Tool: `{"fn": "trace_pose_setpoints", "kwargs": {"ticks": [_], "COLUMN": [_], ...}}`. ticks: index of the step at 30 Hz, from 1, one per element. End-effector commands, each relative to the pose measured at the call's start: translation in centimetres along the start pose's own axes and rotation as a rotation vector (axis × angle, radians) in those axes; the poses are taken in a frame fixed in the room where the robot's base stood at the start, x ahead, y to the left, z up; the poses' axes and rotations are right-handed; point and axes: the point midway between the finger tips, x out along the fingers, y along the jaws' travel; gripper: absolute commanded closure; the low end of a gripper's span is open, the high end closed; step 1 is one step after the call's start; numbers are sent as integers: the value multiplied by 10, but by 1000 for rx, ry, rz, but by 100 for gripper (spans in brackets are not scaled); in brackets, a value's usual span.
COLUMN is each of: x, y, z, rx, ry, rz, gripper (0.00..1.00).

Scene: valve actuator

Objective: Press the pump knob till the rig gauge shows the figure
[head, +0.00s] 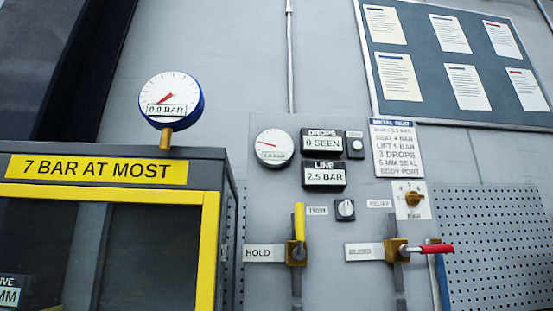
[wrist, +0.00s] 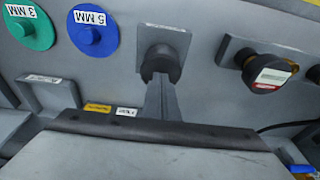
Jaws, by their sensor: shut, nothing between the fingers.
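The rig gauge (head: 171,98) stands on top of the yellow-framed cabinet in the head view, a white dial with a blue rim. Its readout shows 0.0 BAR and its needle is red. In the wrist view, which appears upside down, a dark round knob (wrist: 160,60) sits on a grey plate with a small label I cannot read; it looks like the pump knob. My gripper (wrist: 161,84) is shut and empty, its fingers pointing at this knob and overlapping its lower edge. I cannot tell whether they touch it. My gripper is not in the head view.
The cabinet sign (head: 97,170) reads 7 BAR AT MOST. A wall panel holds a second dial (head: 274,147), a LINE display (head: 324,175) at 2.5 BAR, and yellow (head: 300,221) and red (head: 436,249) levers. Beside the knob are a blue disc (wrist: 88,34) and a dark round fitting (wrist: 262,72).

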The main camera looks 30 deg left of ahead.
Motion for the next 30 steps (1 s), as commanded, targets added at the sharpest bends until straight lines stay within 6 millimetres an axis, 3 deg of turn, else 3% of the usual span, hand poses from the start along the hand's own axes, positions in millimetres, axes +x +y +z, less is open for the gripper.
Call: {"fn": "trace_pose_setpoints", "kwargs": {"ticks": [17,30], "x": [14,-5], "y": [0,0], "z": [3,-1], "rx": [0,0], "ry": [-2,-1], "rz": [-1,-1], "gripper": [100,100]}}
